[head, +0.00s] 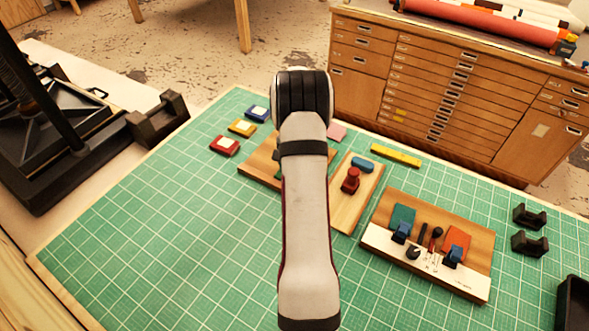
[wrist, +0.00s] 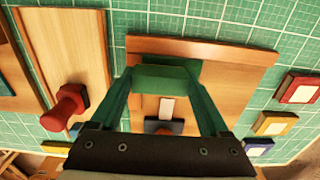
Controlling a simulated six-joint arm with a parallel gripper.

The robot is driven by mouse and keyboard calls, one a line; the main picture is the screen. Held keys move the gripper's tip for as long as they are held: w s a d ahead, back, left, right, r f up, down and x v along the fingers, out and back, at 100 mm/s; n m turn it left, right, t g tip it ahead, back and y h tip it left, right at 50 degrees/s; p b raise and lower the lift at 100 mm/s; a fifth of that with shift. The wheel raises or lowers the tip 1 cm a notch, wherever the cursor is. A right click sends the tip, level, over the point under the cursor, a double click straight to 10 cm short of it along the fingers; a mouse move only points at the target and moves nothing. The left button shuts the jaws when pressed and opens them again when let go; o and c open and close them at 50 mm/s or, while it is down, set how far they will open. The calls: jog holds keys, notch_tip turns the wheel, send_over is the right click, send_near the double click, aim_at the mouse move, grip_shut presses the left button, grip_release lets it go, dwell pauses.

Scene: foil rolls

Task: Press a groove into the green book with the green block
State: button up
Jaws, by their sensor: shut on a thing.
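My gripper (wrist: 164,76) is shut on the green block (wrist: 165,76), which lies crosswise between the fingertips in the wrist view. It is over a wooden board (wrist: 232,58); I cannot tell whether the block touches anything below. A white patch (wrist: 166,108) and a blue-and-orange piece (wrist: 163,127) show on that board between the fingers. In the head view my arm covers the gripper and most of this board (head: 256,164). I cannot pick out the green book for certain; a flat teal-green piece (head: 402,217) lies on another board at the right.
A red-knobbed tool (head: 350,180) stands on a narrow board beside my arm. Red (head: 225,146), yellow (head: 242,128) and blue (head: 257,113) pads lie to the left. The mat's (head: 150,225) front left is clear.

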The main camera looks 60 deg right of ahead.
jog(key=shift+f, duration=0.45)
dwell(0.8)
jog(key=shift+w, duration=0.4)
jog(key=shift+w, duration=0.1)
jog(key=shift+w, duration=0.3)
jog(key=shift+w, duration=0.1)
jog(key=shift+w, duration=0.3)
jog(key=shift+w, duration=0.1)
